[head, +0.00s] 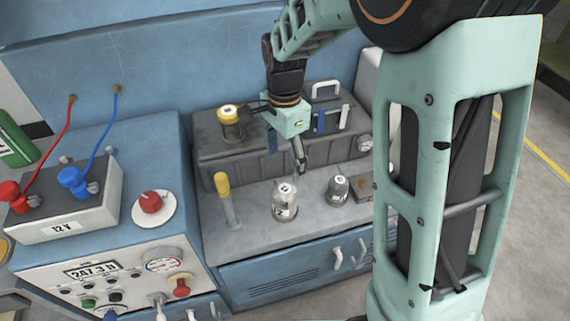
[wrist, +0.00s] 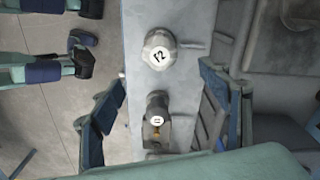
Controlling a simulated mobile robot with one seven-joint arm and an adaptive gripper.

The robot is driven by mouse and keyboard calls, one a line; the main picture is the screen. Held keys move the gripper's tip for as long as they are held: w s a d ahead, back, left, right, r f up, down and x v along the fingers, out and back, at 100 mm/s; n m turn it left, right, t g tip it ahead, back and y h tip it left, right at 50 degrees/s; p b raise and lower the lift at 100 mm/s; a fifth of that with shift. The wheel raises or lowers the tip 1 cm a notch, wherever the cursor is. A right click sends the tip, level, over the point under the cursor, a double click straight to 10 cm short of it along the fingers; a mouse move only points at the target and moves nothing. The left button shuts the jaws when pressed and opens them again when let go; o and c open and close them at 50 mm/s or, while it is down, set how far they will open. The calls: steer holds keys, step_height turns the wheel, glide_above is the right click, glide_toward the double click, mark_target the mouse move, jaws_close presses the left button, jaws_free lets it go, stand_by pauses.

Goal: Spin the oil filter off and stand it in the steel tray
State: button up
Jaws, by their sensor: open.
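My gripper (head: 280,138) is open and empty, above the grey bench top in front of the dark block. In the wrist view its two fingers are spread wide (wrist: 162,85). No part is clearly marked as the oil filter. A pale canister (head: 285,200) with a round numbered label stands upright below the gripper. A dark grey canister (head: 338,190) stands to its right. The wrist view shows a pale canister marked 12 (wrist: 158,50) and a brownish item marked 11 (wrist: 156,128) between the fingers. I cannot pick out a separate steel tray.
The dark block (head: 235,160) carries a yellow-capped jar (head: 230,123) and a white handle (head: 326,88). A yellow-topped upright tube (head: 225,195) stands on the bench top (head: 250,232). A 12 V battery (head: 65,210) and control panel (head: 115,275) are at the left.

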mark_target(286, 198)
steer(key=n, duration=0.2)
steer(key=f+n, duration=0.1)
steer(key=n, duration=0.1)
steer(key=f+n, duration=0.1)
steer(key=n, duration=0.1)
steer(key=shift+s+d, duration=0.1)
steer(key=shift+d, duration=0.1)
steer(key=n, duration=0.3)
steer(key=f+n+b, duration=0.1)
steer(key=n, duration=0.2)
steer(key=shift+d+f+n, duration=0.1)
steer(key=shift+f+n, duration=0.05)
steer(key=shift+n, duration=0.25)
steer(key=n, duration=0.3)
steer(key=f+n, duration=0.1)
steer(key=n, duration=0.2)
steer(key=shift+f+n, duration=0.15)
steer(key=shift+n, duration=0.15)
steer(key=n, duration=0.4)
steer(key=shift+f+b, duration=0.25)
steer(key=shift+b, duration=0.05)
steer(key=n, duration=0.3)
steer(key=shift+f+n, duration=0.15)
steer(key=shift+n, duration=0.15)
steer(key=shift+f, duration=0.4)
step_height(286, 198, down, 10)
steer(key=shift+b, duration=1.05)
